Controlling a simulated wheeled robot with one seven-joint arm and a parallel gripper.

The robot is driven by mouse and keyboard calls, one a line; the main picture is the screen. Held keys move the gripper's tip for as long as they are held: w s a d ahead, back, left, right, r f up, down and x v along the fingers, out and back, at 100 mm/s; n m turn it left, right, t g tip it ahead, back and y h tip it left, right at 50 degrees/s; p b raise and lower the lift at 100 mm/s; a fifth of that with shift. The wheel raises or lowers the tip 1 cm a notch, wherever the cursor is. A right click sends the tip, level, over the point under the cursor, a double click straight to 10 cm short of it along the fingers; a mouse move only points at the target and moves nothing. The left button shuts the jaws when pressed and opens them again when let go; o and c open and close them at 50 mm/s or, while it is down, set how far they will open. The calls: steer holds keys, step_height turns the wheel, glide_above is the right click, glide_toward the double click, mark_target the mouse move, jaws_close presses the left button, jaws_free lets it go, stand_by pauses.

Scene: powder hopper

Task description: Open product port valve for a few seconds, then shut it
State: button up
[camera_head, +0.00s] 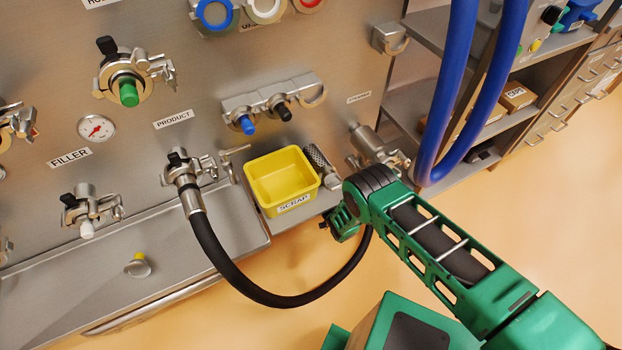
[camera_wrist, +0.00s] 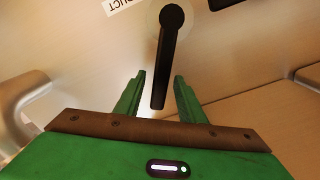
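In the wrist view a long black lever (camera_wrist: 169,38) stands out from a round pale boss on a flat panel. A partly cut-off label (camera_wrist: 122,4) ending in "UCT" is beside it. My gripper (camera_wrist: 159,75) is open, its two green fingers on either side of the lever's lower end, with gaps showing. In the head view my gripper (camera_head: 344,222) is low, right of the yellow scrap bin, and mostly hidden by my arm; the lever cannot be made out there. A port (camera_head: 187,172) under a "PRODUCT" label (camera_head: 173,119) has a black hose on it.
The yellow scrap bin (camera_head: 282,180) stands on a small ledge left of my arm. The black hose (camera_head: 262,296) loops down and back up towards my gripper. Blue hoses (camera_head: 449,85) hang at the right. A metal clamp fitting (camera_head: 372,146) is just above my wrist.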

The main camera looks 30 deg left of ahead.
steer(key=v, duration=1)
steer(key=shift+s+d, duration=0.2)
steer(key=shift+d, duration=0.15)
